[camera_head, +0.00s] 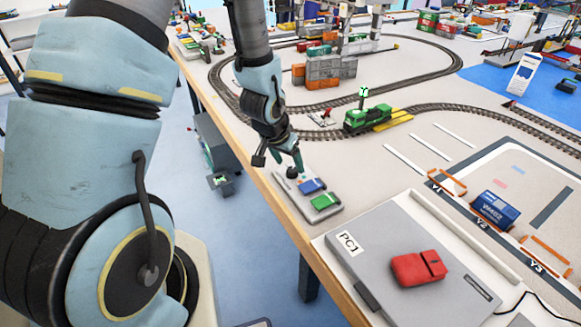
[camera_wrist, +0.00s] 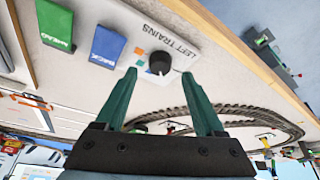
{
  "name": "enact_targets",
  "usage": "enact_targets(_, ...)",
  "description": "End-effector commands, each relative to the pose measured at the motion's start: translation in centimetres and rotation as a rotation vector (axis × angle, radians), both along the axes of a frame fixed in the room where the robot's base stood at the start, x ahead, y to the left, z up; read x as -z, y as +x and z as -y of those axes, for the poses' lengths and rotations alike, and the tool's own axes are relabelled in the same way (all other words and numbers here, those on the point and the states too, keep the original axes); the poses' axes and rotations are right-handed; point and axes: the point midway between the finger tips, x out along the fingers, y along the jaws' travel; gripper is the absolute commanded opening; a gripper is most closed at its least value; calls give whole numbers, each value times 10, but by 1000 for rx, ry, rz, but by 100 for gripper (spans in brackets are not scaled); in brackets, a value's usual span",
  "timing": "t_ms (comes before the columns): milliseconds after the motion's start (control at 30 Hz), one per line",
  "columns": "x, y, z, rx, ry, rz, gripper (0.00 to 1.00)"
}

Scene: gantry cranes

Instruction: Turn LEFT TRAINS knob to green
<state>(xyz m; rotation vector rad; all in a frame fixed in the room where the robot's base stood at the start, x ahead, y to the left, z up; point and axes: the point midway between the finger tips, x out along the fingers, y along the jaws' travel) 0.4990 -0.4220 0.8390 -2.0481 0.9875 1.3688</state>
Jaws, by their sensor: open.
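The LEFT TRAINS panel (camera_wrist: 185,38) is a pale plate near the table's edge. Its round black knob (camera_wrist: 160,62) has a white pointer mark at its lower side in the wrist view. Orange, blue and green colour patches lie beside the knob. My gripper (camera_wrist: 164,72) is open, with its green fingers on either side of the knob; I cannot tell whether they touch it. In the head view my gripper (camera_head: 287,168) is over the panel, and the knob (camera_head: 292,172) is partly hidden beneath it.
A blue block (camera_head: 312,185) and a green block (camera_head: 325,201) sit on the panel beside the knob. A green locomotive (camera_head: 367,119) stands on the track behind. A grey PC1 box (camera_head: 375,235) with a red item (camera_head: 418,268) is at the front.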

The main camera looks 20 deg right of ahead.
Motion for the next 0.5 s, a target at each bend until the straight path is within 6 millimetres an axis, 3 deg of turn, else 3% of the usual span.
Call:
enact_targets(200, -37, -8, -12, -3, -3, 2, 71)
enact_targets(500, -69, -17, -22, -1, -2, 1, 71)
